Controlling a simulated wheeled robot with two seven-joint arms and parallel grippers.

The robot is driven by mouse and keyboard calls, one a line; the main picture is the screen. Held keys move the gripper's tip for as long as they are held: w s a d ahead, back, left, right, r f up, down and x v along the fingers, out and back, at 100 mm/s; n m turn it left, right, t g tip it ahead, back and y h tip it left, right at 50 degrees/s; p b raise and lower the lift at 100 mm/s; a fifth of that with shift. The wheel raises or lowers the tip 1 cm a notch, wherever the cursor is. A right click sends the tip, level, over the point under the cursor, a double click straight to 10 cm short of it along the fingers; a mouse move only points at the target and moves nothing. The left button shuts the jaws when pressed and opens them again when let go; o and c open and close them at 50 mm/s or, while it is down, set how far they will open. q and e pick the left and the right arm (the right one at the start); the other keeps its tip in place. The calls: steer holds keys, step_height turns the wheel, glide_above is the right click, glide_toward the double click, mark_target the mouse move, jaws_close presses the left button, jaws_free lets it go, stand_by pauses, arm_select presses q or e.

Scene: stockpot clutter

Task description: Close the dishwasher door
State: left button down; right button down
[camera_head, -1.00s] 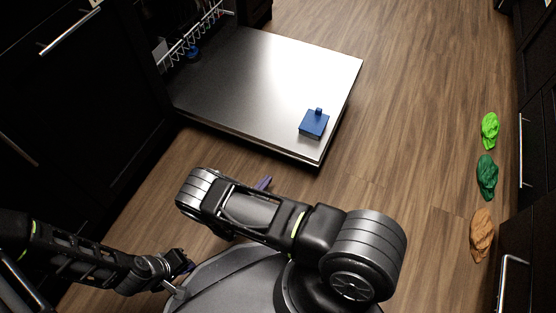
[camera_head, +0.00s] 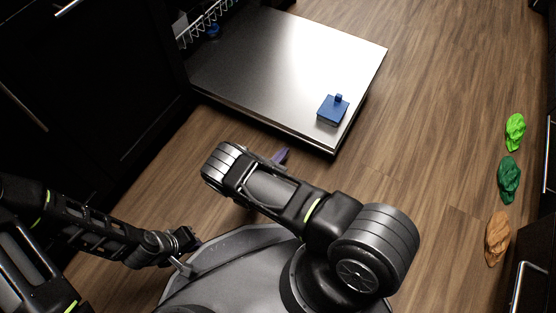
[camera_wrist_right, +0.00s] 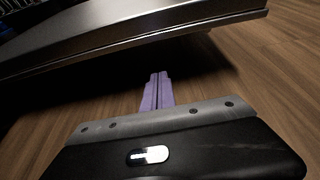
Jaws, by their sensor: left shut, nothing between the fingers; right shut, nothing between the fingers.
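The dishwasher door (camera_head: 290,62) is a flat metal panel folded down open, in the upper middle of the head view. A blue box (camera_head: 333,109) with a small knob sits near its outer corner. My right gripper (camera_head: 281,156) is shut and empty, its purple fingers just in front of the door's near side edge. In the right wrist view the purple fingers (camera_wrist_right: 158,92) are together, pointing toward the underside of the door edge (camera_wrist_right: 150,40); contact is not visible. My left gripper (camera_head: 193,240) is shut and empty at the lower left, away from the door.
A white dish rack (camera_head: 200,25) shows inside the dishwasher. Dark cabinets (camera_head: 90,90) stand at left. Bright green (camera_head: 515,132), dark green (camera_head: 509,180) and tan (camera_head: 497,238) lumps lie on the floor at right. Wood floor between them and the door is clear.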

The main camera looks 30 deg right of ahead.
steer(key=x, duration=0.2)
steer(key=b+x, duration=0.1)
steer(key=x, duration=0.1)
steer(key=shift+s+a+f, duration=0.1)
steer(key=shift+f, duration=0.1)
step_height(320, 180, up, 3)
steer(key=shift+f, duration=0.1)
steer(key=shift+r, duration=0.8)
